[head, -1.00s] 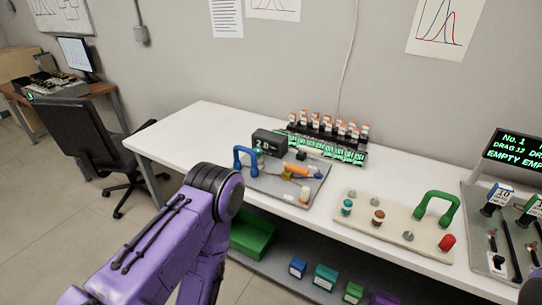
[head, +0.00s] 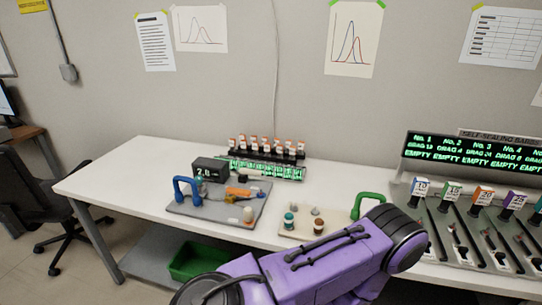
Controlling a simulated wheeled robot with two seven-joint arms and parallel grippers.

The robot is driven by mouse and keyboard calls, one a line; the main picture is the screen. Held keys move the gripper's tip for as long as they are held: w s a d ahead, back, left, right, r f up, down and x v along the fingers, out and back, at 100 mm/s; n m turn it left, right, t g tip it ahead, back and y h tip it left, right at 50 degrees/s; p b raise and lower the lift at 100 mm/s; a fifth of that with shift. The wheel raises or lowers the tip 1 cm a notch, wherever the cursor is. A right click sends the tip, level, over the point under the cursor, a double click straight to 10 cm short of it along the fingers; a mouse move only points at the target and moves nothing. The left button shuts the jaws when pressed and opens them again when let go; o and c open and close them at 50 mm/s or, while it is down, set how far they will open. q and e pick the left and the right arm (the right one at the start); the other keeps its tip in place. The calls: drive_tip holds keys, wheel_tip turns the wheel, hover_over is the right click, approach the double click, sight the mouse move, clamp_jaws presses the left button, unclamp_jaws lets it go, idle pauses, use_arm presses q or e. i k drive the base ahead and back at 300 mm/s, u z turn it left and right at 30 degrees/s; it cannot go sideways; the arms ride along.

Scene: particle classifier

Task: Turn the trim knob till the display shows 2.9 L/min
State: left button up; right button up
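A small dark display box (head: 210,170) stands at the back of a grey board (head: 190,210) on the white table. Its lit digits look like 2.8, but they are small and blurred. The board carries a blue handle (head: 186,189), an orange part (head: 239,192) and a cream-topped knob-like part (head: 248,215). I cannot tell for sure which part is the trim knob. One of my purple arms crosses the lower middle and right of the head view, in front of the table. Neither gripper is in view.
A rack of orange-capped vials (head: 268,148) stands behind the board. To its right, a beige board has a green handle (head: 368,203) and small knobs, partly hidden by my arm. A lit dispenser panel (head: 470,153) stands far right. A green bin (head: 195,258) is below.

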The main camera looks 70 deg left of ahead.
sight(199, 180)
drive_tip(key=z, duration=0.35)
drive_tip(key=k, duration=1.25)
drive_tip(key=u, duration=1.7)
drive_tip(key=i, duration=0.4)
drive_tip(key=z, duration=0.05)
